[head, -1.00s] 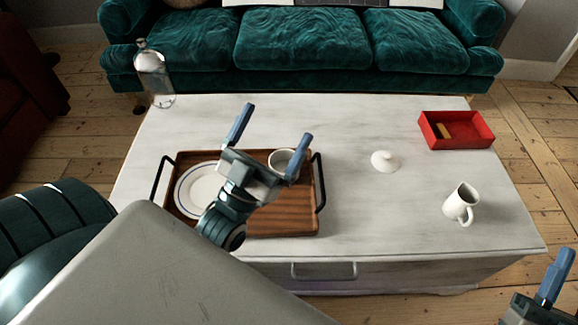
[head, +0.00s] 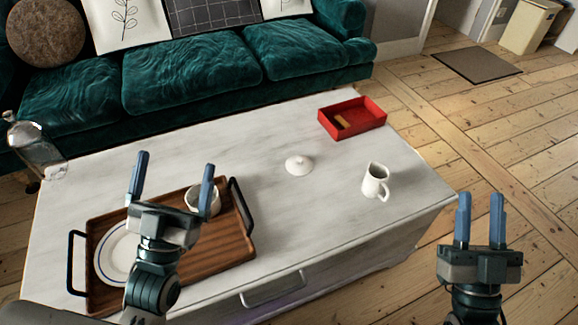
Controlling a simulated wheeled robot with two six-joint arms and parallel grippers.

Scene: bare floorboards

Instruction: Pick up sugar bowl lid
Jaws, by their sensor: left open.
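The white sugar bowl lid (head: 299,166) lies knob up on the pale table (head: 335,225), right of the tray. A white bowl (head: 193,197), probably the sugar bowl, stands on the wooden tray (head: 215,250), partly hidden by my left gripper's finger. My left gripper (head: 174,166) is open and empty, in front of the tray in the picture and left of the lid. My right gripper (head: 481,203) shows a gap between its fingers, with nothing in it. It appears over the floor right of the table, well away from the lid.
A white jug (head: 375,181) stands right of the lid. A red box (head: 352,118) with a small orange-brown item lies behind it. A plate (head: 112,252) is on the tray. The green sofa (head: 190,65) is behind the table.

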